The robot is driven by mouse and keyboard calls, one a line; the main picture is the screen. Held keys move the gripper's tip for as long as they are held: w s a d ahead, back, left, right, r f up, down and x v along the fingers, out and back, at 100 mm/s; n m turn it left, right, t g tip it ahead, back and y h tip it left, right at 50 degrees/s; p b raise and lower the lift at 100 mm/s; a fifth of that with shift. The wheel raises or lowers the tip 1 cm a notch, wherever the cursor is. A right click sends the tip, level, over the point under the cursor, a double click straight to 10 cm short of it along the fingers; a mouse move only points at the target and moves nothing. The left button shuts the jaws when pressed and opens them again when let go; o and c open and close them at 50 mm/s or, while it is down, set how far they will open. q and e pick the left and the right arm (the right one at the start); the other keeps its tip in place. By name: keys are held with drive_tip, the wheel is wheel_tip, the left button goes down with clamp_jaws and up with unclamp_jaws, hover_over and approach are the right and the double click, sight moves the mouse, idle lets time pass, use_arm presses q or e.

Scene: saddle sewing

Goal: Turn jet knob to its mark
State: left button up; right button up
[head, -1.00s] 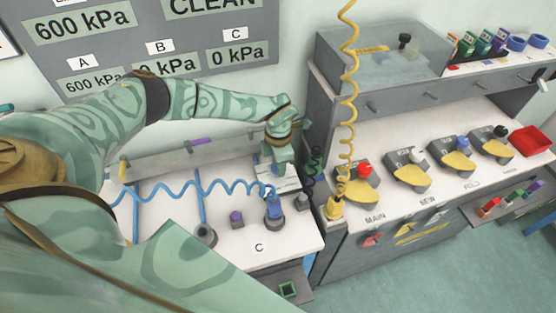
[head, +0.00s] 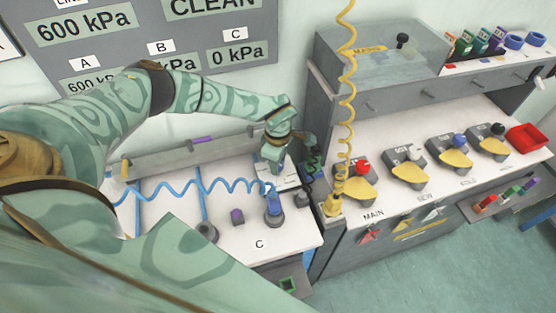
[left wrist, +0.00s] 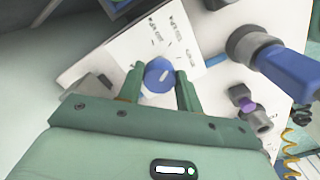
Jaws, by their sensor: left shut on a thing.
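The jet knob, a round blue knob with a pale pointer line (left wrist: 159,72), shows in the left wrist view on a white plate with printed labels and tick marks (left wrist: 150,45). My left gripper (left wrist: 160,82) has its two green fingers on either side of the knob and is shut on it. The pointer line slants; I cannot tell which mark it meets. In the head view my left gripper (head: 274,152) reaches down at the back right of the white bench, and its hand hides the knob. My right gripper is not in view.
A yellow coiled hose (head: 347,90) hangs to the right.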

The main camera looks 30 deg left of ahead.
use_arm(q)
drive_tip(key=shift+w+r, duration=0.15)
idle(0.4)
drive_tip(key=o, duration=1)
wheel_tip(320, 180, up, 16)
drive_tip(key=p, duration=0.1)
